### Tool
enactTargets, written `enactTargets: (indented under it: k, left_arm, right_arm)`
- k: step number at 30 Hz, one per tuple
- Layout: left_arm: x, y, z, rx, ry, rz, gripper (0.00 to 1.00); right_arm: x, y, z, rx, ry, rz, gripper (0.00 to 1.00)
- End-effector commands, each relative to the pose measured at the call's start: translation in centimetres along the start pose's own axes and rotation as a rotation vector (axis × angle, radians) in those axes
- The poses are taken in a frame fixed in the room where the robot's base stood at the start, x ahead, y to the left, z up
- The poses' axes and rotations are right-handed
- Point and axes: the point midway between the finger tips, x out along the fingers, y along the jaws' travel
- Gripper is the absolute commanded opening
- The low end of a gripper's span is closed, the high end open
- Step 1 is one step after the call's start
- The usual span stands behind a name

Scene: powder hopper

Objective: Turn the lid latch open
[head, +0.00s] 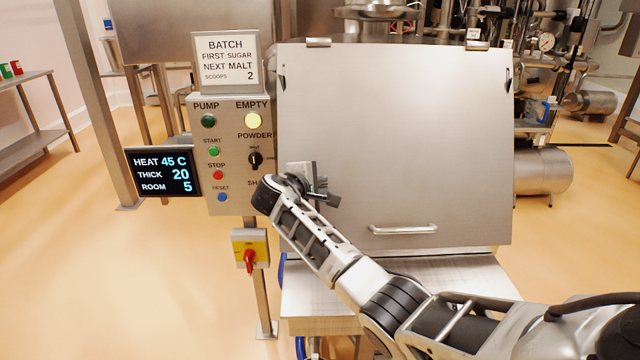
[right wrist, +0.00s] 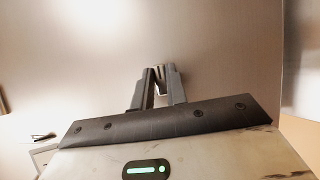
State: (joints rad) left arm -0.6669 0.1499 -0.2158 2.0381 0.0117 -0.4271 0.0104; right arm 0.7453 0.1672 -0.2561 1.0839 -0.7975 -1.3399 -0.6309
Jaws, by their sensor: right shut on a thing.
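The hopper lid (head: 400,130) is a large flat steel panel with hinges along its top edge and a bar handle (head: 403,229) low on its front. It appears to be down. My right gripper (head: 322,184) is at the lid's lower left, with its fingers shut on the lid latch. In the right wrist view the fingertips (right wrist: 160,82) close around a small metal piece of the latch (right wrist: 160,89) in front of the lid face. The fingers and wrist hide most of the latch, so its exact angle cannot be told. My left gripper is not in view.
A control panel (head: 226,180) with buttons, a selector knob and a lit yellow EMPTY lamp (head: 253,120) stands close left of my wrist. A black display (head: 163,172) and a red rotary switch (head: 250,260) are nearby. A steel shelf (head: 400,285) lies below the lid.

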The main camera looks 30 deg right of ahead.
Motion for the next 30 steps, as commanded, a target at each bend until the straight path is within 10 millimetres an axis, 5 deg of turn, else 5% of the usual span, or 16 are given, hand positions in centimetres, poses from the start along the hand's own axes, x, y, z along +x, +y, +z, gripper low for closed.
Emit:
enactTargets:
  k: [20,21,23,30]
  left_arm:
    - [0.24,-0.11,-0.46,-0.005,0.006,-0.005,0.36]
    - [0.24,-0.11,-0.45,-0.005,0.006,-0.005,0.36]
    - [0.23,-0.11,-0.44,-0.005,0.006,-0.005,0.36]
    - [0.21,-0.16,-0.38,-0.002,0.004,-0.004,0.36]
  right_arm:
    - [0.05,-0.09,0.05,0.061,-0.002,-0.035,0.00]
    - [0.06,-0.09,0.05,0.061,-0.002,-0.035,0.17]
    - [0.06,-0.09,0.05,0.061,-0.002,-0.034,0.34]
    - [0.04,-0.04,0.03,0.060,-0.001,-0.033,0.36]
